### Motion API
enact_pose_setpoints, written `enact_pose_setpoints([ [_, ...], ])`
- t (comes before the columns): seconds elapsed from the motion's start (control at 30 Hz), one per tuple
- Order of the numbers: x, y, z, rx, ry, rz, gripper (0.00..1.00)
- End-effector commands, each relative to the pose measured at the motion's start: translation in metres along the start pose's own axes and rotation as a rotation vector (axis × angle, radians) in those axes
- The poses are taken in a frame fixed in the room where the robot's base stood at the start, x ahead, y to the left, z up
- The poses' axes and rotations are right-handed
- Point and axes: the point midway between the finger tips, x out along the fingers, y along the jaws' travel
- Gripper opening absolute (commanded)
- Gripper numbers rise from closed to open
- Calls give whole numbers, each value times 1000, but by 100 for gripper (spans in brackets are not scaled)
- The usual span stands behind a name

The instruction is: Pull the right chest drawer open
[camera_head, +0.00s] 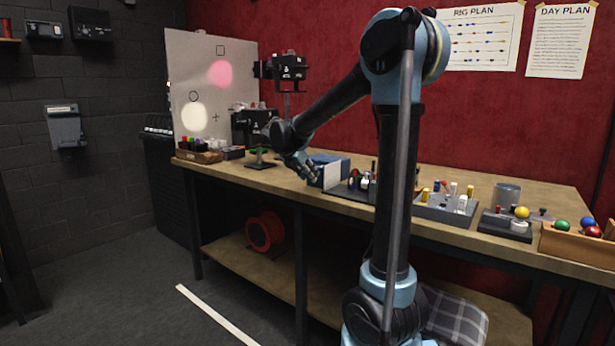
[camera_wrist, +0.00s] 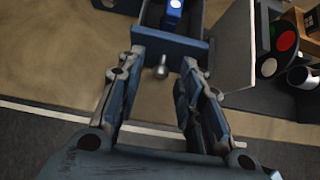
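The blue chest (camera_head: 330,165) stands on the workbench in the head view, partly behind my gripper (camera_head: 310,173). In the wrist view, a blue drawer front (camera_wrist: 168,46) with a small metal knob (camera_wrist: 161,69) faces my gripper (camera_wrist: 160,66). Behind that front, an open-topped space with side walls shows, holding a blue piece (camera_wrist: 173,10) with a white round spot. My fingers are apart, one on each side of the knob, with a visible gap to it on both sides. Nothing is held. The rest of the chest is cut off by the frame.
A pale upright panel (camera_wrist: 238,45) stands close to the right finger. Beyond it is a dark block with coloured discs (camera_wrist: 286,41). A dark tray (camera_head: 345,192) with several small items lies right of the chest. Bare bench top (camera_wrist: 55,70) shows left of my fingers.

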Motion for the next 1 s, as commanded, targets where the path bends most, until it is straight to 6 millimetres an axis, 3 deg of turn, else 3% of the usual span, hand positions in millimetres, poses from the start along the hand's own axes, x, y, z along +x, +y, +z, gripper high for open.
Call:
enact_pose_setpoints([
  [0.33, -11, 0, 0, 0, 0, 1, 34],
  [0.8, -94, 1, 0, -2, 0, 1, 34],
  [1.0, -114, 1, 0, -1, 0, 1, 34],
])
